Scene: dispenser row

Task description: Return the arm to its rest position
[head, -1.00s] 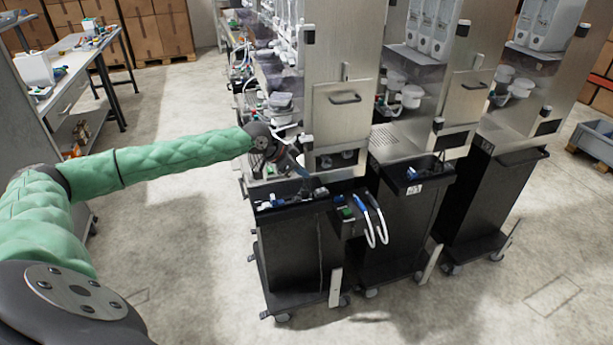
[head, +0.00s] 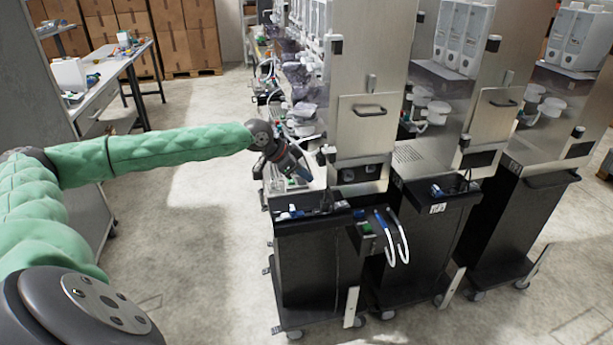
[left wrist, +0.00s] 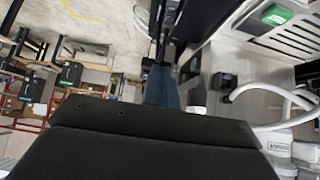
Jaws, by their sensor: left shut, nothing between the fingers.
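My left arm, in a green quilted sleeve, reaches in from the left in the head view. Its gripper (head: 303,173) is at the left side of the nearest dispenser (head: 362,145), above the left end of the black cart (head: 310,265) below it. The fingers look narrow and closed, with nothing visible between them. In the left wrist view the closed gripper (left wrist: 162,85) shows beyond the dark wrist housing, apart from the machine parts. My right gripper is not in view.
More dispensers and black carts (head: 425,230) stand in a row to the right. Two white-and-blue hoses (head: 402,243) hang at the first cart's front corner. A workbench (head: 105,85) stands at the left back, with cardboard boxes (head: 185,40) behind. The floor left of the carts is clear.

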